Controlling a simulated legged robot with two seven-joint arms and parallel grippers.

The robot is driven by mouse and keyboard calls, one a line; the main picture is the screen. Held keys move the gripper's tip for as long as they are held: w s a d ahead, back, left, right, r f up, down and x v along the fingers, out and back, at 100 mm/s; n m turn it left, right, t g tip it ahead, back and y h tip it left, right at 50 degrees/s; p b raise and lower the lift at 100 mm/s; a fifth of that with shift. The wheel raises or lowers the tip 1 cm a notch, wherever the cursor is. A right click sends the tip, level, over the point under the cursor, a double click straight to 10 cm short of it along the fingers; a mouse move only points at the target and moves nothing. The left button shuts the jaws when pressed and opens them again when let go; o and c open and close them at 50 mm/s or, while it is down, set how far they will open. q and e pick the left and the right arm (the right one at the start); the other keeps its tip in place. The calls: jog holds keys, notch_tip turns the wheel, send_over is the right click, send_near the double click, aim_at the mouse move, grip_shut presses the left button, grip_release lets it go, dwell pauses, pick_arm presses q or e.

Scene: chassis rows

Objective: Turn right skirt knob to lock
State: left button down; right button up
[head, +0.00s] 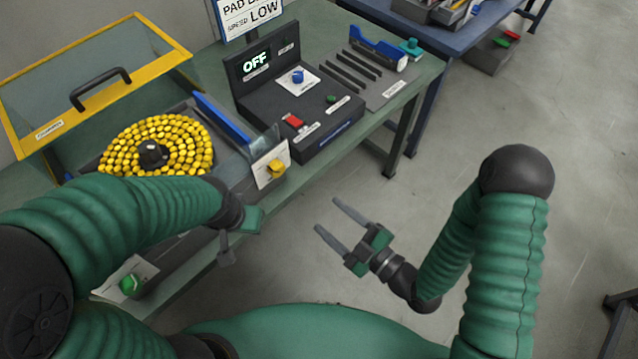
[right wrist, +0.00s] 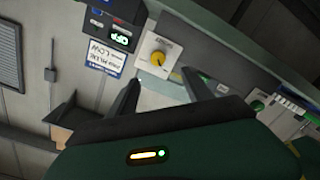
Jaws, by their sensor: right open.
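The yellow knob (head: 276,170) sits on a white plate (head: 263,171) at the front right end of the machine with the yellow-dotted disc. It also shows in the right wrist view (right wrist: 158,58), with its label too blurred to read. My right gripper (head: 327,214) is open and empty, its two fingers apart and pointing toward the bench, short of the knob. In the right wrist view the knob appears between and beyond the fingertips. My left gripper (head: 240,234) hangs in front of the bench edge, left of and below the yellow knob; its jaws are unclear.
A green knob (head: 130,284) on a white plate is at the lower left. A dark control box (head: 300,110) reading OFF, with a blue knob and red switch, stands behind the yellow knob. The raised yellow-framed cover (head: 100,85) is at left.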

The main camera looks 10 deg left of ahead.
jog(key=b, duration=0.7)
send_near(280, 172)
jog(key=x, duration=0.8)
jog(key=shift+w+a+p, duration=0.2)
jog(key=shift+a+p, duration=0.1)
jog(key=shift+a, duration=0.05)
jog(key=shift+f, duration=0.1)
grip_shut()
